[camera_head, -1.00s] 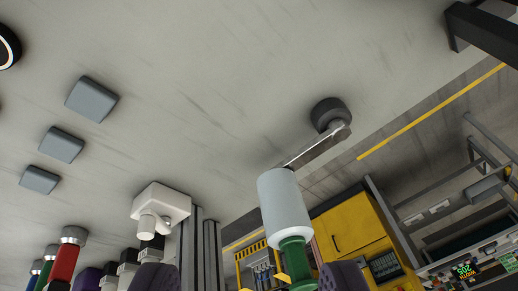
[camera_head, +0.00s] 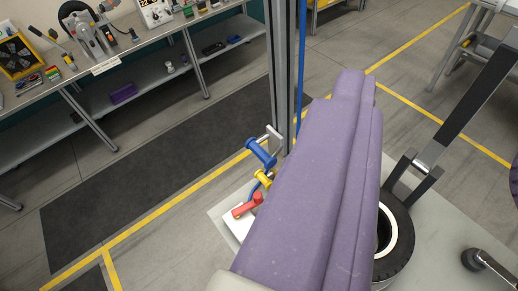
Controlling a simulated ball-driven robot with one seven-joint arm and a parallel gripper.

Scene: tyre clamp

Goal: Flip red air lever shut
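A red lever (camera_head: 247,206) shows left of centre, on a pale block (camera_head: 235,226) beside a grey post. It lies slanted, its right end raised. My gripper (camera_head: 354,84) fills the middle as large purple fingers, pointing up and away in the picture. The fingers overlap from this side, so the gap between them is hidden. The red lever lies left of the fingers, with a strip of background showing between them. Part of the block behind the fingers is hidden.
A yellow handle (camera_head: 264,179) and a blue handle (camera_head: 262,153) sit just above the red lever. The grey post (camera_head: 283,80) rises behind them. A black tyre (camera_head: 400,258) and a dark arm (camera_head: 470,115) are at right. A workbench (camera_head: 100,60) stands at upper left.

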